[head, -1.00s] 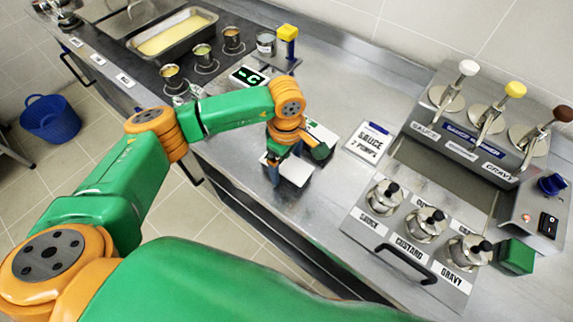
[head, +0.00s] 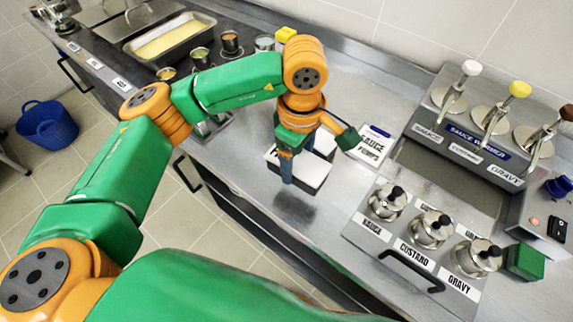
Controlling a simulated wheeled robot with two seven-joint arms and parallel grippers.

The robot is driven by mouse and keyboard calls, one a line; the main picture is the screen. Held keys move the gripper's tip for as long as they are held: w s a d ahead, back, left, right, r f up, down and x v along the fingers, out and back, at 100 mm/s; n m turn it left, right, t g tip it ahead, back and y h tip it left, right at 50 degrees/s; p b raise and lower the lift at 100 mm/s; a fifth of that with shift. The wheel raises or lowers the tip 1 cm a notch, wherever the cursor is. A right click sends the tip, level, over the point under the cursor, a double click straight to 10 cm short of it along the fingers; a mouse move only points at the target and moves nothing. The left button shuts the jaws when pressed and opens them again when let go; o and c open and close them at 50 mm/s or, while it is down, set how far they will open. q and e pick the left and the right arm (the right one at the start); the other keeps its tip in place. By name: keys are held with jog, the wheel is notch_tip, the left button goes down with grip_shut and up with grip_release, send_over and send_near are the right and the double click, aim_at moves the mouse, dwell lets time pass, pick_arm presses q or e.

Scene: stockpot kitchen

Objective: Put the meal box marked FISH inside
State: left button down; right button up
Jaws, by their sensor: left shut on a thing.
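My left gripper (head: 287,174) is shut on a meal box (head: 312,178) with a white lid and dark sides. The box hangs a little above the steel counter, with its shadow on the counter below and in front. No marking on it can be read from here, so I cannot tell whether it says FISH. A second white-topped thing (head: 325,144) shows just behind it, mostly hidden by my wrist. My right gripper is not in view.
A sauce warmer (head: 468,140) with pump dispensers and lidded pots (head: 430,230) fills the right. A tray of yellow food (head: 172,42) and small tins are at the back left. A blue basket (head: 48,124) is on the floor.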

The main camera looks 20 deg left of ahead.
pick_arm(q)
jog(key=s+d+r+b, duration=0.3)
jog(key=s+d+r, duration=0.25)
jog(key=d, duration=0.25)
jog(key=a+f+m, duration=0.3)
jog(key=a+m, duration=0.4)
jog(key=a+f+m, duration=0.3)
jog(key=a+m, duration=0.4)
jog(key=a, duration=0.1)
jog(key=shift+a+f+m, duration=0.15)
jog(key=shift+a+m, duration=0.05)
jog(key=shift+m, duration=0.1)
jog(key=shift+w+a, duration=0.1)
jog(key=shift+w, duration=0.05)
